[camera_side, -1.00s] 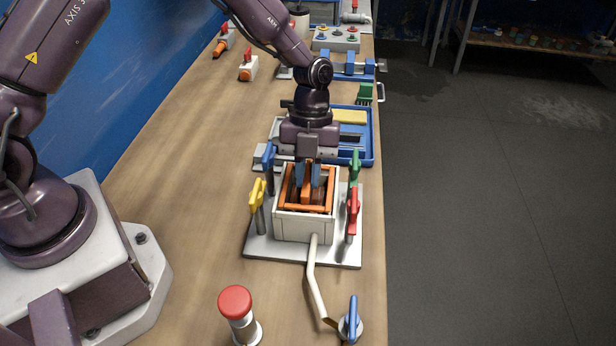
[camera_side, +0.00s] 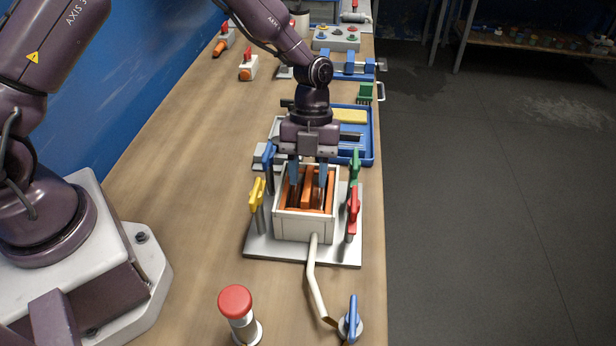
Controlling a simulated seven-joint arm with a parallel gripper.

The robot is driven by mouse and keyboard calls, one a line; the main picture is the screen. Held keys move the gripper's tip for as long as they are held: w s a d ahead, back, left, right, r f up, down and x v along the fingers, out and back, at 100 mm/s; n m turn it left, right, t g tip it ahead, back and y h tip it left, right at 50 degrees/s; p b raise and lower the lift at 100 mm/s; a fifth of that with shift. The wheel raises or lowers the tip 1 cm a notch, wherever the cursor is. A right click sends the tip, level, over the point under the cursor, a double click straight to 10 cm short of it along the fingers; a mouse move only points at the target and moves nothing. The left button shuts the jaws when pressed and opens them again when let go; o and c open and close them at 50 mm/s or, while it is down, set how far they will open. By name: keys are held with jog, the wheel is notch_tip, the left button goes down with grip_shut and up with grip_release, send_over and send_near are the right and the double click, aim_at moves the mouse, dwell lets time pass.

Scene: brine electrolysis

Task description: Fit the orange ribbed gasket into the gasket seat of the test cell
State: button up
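The test cell is a white box (camera_side: 305,228) on a pale base plate. The orange ribbed gasket (camera_side: 307,188) sits inside the box top, low within its walls. The seat under it is hidden. My gripper (camera_side: 308,178) is directly above the gasket, with its two blue-grey fingers spread apart on either side of the gasket's middle bar. The fingers reach down to the box opening. Whether they touch the gasket's outer frame, I cannot tell.
Yellow (camera_side: 257,195), blue (camera_side: 268,160), green (camera_side: 354,168) and red (camera_side: 352,208) clamp handles stand around the box. A pale pipe (camera_side: 314,280) runs forward to a blue-handled valve (camera_side: 351,320). A red button post (camera_side: 236,305) stands front left. A blue tray (camera_side: 367,150) lies behind.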

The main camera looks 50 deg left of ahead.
jog(key=a+r+n+t+y, duration=0.1)
jog(key=a+r+n, duration=0.15)
jog(key=r, duration=0.55)
jog(key=a+r+n+t+y, duration=0.1)
jog(key=a+r+n, duration=0.15)
jog(key=r, duration=0.65)
jog(key=s+a+r+n+t, duration=0.2)
jog(key=s+r+n+t, duration=0.1)
jog(key=s+n, duration=0.6)
jog(key=s+a+r+n+t+y, duration=0.1)
jog(key=s+r+n+t, duration=0.2)
jog(key=s+n, duration=0.6)
notch_tip(320, 180, up, 3)
jog(key=n, duration=0.4)
jog(key=shift+s+a+f+t, duration=0.2)
jog(key=shift+a+t, duration=0.15)
jog(key=shift+t, duration=0.05)
